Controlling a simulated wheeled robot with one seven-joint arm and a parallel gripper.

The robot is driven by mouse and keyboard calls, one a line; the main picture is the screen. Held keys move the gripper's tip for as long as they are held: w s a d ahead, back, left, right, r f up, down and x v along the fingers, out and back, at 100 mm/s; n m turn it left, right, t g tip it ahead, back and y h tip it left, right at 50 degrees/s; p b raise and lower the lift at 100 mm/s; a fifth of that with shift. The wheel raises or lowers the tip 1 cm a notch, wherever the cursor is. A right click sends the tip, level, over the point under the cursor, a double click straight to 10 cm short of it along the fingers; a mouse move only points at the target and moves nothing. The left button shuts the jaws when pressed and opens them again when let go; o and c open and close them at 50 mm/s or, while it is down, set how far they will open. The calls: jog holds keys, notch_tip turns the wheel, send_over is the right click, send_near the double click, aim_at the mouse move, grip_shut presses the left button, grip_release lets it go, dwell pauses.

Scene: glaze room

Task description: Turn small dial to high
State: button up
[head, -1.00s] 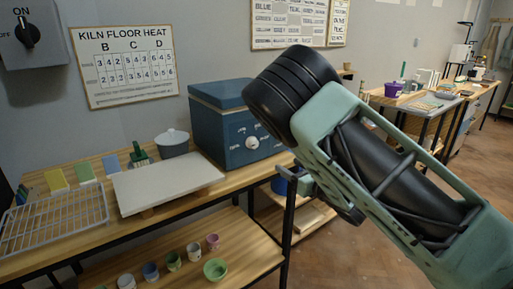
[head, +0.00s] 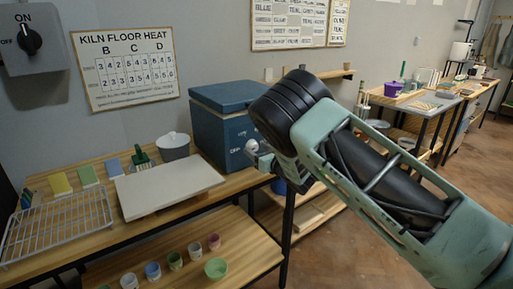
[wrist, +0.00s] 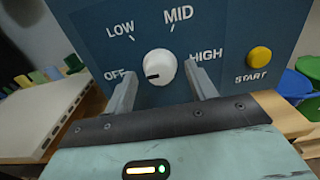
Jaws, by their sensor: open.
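The small dial (wrist: 160,67) is a round white knob on the front of a blue kiln box (wrist: 90,45). Labels around it read OFF, LOW, MID and HIGH. Its dark mark points to the left, toward OFF. My gripper (wrist: 161,72) is open, with one finger on each side of the dial; I cannot tell whether either touches it. In the head view the dial (head: 251,147) is partly hidden by my gripper (head: 263,158), which is at the front of the blue box (head: 220,128).
A yellow START button (wrist: 259,56) is right of the HIGH label. A pale slab (head: 168,184), a grey pot (head: 173,146) and a wire rack (head: 58,228) are on the wooden bench left of the box. A wall switch (head: 30,40) is at upper left.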

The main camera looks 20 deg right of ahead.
jog(key=shift+w+a, duration=0.15)
jog(key=shift+w, duration=0.35)
jog(key=c, duration=0.8)
jog(key=shift+f, duration=0.1)
